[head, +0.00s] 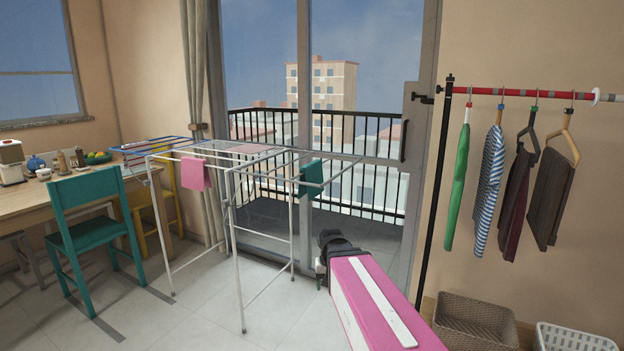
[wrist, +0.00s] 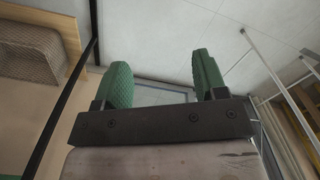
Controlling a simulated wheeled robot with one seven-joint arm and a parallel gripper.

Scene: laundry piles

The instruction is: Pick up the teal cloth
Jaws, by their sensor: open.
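The teal cloth (head: 312,177) hangs over a bar at the right end of the white drying rack (head: 239,265) in the head view. It does not show clearly in the wrist view. My gripper shows in the wrist view (wrist: 163,85) with its two green fingers spread apart and nothing between them. In the head view my pink arm reaches up from the bottom, its dark end below and a little right of the cloth, apart from it. The fingertips are hard to make out there.
A pink cloth (head: 195,173) hangs on the rack's left part. A teal chair (head: 92,235) and a table (head: 60,192) stand at left. A clothes rail (head: 520,93) with several garments and a wicker basket (head: 475,320) are at right. Glass doors stand behind the rack.

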